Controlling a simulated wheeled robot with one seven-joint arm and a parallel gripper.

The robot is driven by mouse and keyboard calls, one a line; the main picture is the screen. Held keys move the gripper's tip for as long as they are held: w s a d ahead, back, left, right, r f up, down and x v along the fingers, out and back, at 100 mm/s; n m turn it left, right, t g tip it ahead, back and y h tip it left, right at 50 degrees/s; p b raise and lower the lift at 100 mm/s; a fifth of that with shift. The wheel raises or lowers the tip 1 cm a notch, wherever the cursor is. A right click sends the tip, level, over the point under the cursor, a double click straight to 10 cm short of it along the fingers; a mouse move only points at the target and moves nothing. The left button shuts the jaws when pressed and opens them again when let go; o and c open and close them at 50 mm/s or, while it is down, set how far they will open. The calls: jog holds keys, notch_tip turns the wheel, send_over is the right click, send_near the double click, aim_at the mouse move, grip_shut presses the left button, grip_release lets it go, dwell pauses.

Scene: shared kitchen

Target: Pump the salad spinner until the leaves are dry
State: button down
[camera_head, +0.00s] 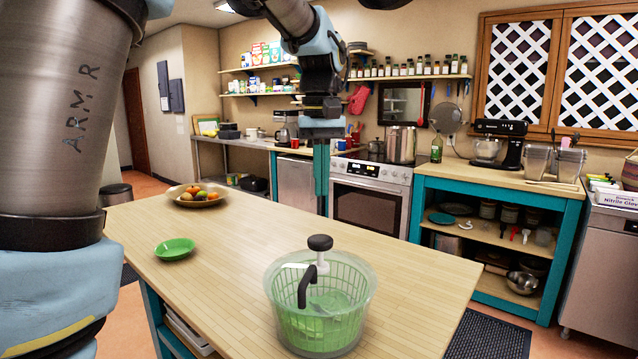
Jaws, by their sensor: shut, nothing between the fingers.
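The salad spinner (320,303) stands upright on the wooden island near its front edge. It has a clear bowl, a green basket, a black pump knob (320,242) on a white stem, and a black curved handle (307,286). Green shows through the clear wall, but I cannot tell leaves from basket. The knob stands raised above the lid. My gripper (321,190) points down above and behind the spinner in the picture, with its fingers together and empty. It is apart from the knob.
A green plate (175,249) lies to the left on the island (225,300). A bowl of fruit (197,196) sits at the island's far left end. The island top around the spinner is clear. A stove (370,195) and a counter stand behind.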

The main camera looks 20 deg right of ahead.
jog(key=shift+w+f+b, duration=0.1)
jog(key=shift+f+b, duration=3.25)
jog(key=shift+f, duration=0.4)
jog(key=shift+f, duration=0.15)
